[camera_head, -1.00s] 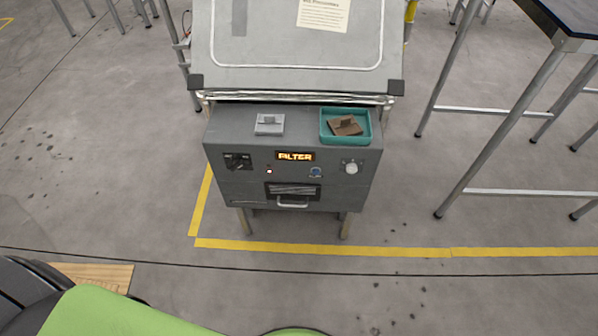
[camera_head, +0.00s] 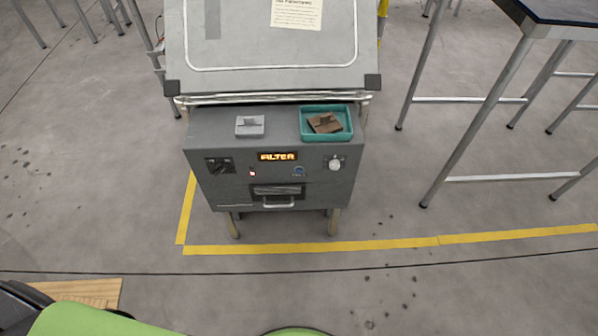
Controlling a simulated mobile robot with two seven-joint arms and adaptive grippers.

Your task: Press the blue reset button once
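The blue reset button (camera_head: 298,171) is a small round blue spot on the front panel of a grey control box (camera_head: 228,188), below and right of the lit display (camera_head: 277,156), which appears to read "FILTER". A white knob (camera_head: 335,164) is to its right and a small red light (camera_head: 252,173) to its left. A dark switch (camera_head: 219,165) sits at the panel's left. A drawer or slot with a pale handle (camera_head: 278,205) is below. Neither gripper is in view.
On the box top are a grey block (camera_head: 250,126) and a teal tray (camera_head: 345,134) holding a brown piece (camera_head: 324,122). A sloped grey panel (camera_head: 270,60) stands behind. A dark-topped table (camera_head: 560,10) is at right. Yellow tape (camera_head: 340,246) marks the open floor in front.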

